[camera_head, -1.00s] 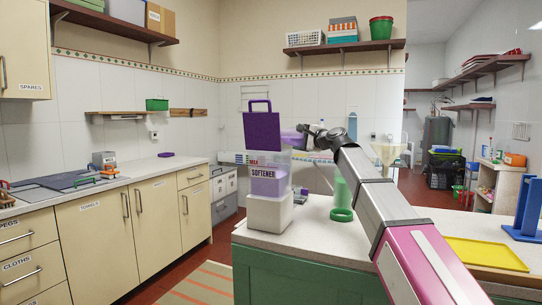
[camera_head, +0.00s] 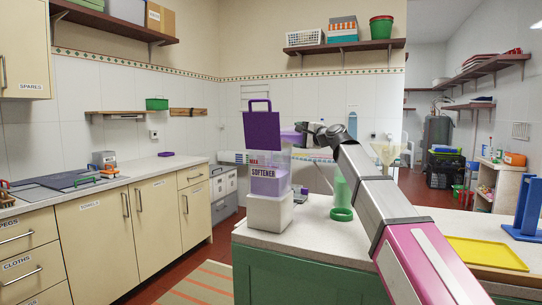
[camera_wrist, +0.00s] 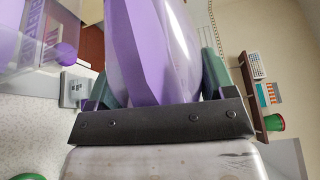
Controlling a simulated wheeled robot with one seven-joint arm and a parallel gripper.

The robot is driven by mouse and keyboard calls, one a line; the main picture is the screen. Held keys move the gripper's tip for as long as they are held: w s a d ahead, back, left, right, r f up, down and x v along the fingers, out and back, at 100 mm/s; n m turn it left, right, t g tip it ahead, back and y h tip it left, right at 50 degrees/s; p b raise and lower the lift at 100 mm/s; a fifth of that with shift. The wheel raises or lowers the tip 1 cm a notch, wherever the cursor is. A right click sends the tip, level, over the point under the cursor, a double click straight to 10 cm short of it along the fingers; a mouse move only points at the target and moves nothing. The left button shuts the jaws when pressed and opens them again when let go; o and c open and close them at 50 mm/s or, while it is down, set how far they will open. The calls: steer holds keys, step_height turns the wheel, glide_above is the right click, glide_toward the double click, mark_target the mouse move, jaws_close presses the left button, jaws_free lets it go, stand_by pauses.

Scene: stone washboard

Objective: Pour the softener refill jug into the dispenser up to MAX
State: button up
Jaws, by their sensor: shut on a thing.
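The dispenser (camera_head: 270,183) stands upright on the counter. It has a clear body, a white base, a SOFTENER label and a red MAX mark near the top. Its purple lid (camera_head: 262,130) stands open. Purple liquid shows inside, its top close below the MAX mark; the exact level is hard to read. My gripper (camera_wrist: 160,85) is shut on the purple jug (camera_wrist: 140,45), which also shows at the dispenser's upper right in the head view (camera_head: 291,137). The jug appears tilted. Its mouth and any stream are hidden. Part of the dispenser shows at the wrist view's left.
The green-fronted counter (camera_head: 305,237) bears a green bottle and ring (camera_head: 341,214) just right of the dispenser. A yellow tray (camera_head: 485,253) and blue stand (camera_head: 528,215) are farther right. A funnel-like pale object (camera_head: 386,152) is behind my arm. Open floor lies left.

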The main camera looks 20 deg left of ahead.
steer(key=shift+s+r+n, duration=0.1)
steer(key=shift+r+n, duration=0.15)
steer(key=shift+n, duration=1.25)
stand_by(2.8)
steer(key=shift+s+a+r+n+p, duration=0.1)
steer(key=shift+s+r+n+p, duration=0.05)
steer(key=shift+r+n+p, duration=0.3)
stand_by(2.8)
